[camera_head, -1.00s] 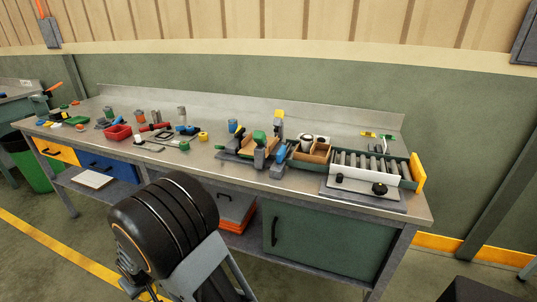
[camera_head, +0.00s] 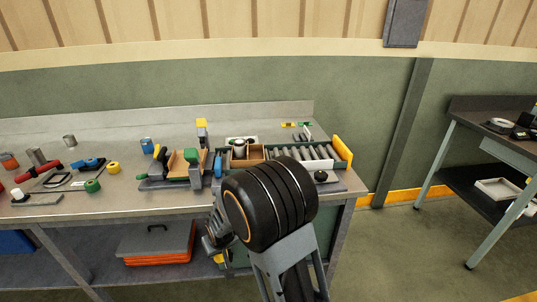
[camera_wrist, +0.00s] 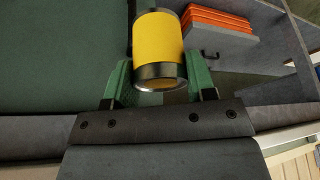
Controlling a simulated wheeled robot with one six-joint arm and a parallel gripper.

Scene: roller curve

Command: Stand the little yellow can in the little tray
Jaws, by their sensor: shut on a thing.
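The yellow can (camera_wrist: 158,38), with grey metal rims, is between the green fingers of my gripper (camera_wrist: 158,75) in the wrist view. The gripper is shut on it. In the head view my gripper (camera_head: 212,240) is mostly behind my black arm joint, in front of the workbench and below its top; a small yellow patch of the can (camera_head: 219,258) shows there.
The roller conveyor (camera_head: 305,153) with a yellow end plate (camera_head: 342,151) fills the bench's right end. A clamp fixture (camera_head: 180,165) stands left of it. A second dark table (camera_head: 495,140) stands at right, with a pale open box (camera_head: 497,189) on its lower shelf. Floor between is clear.

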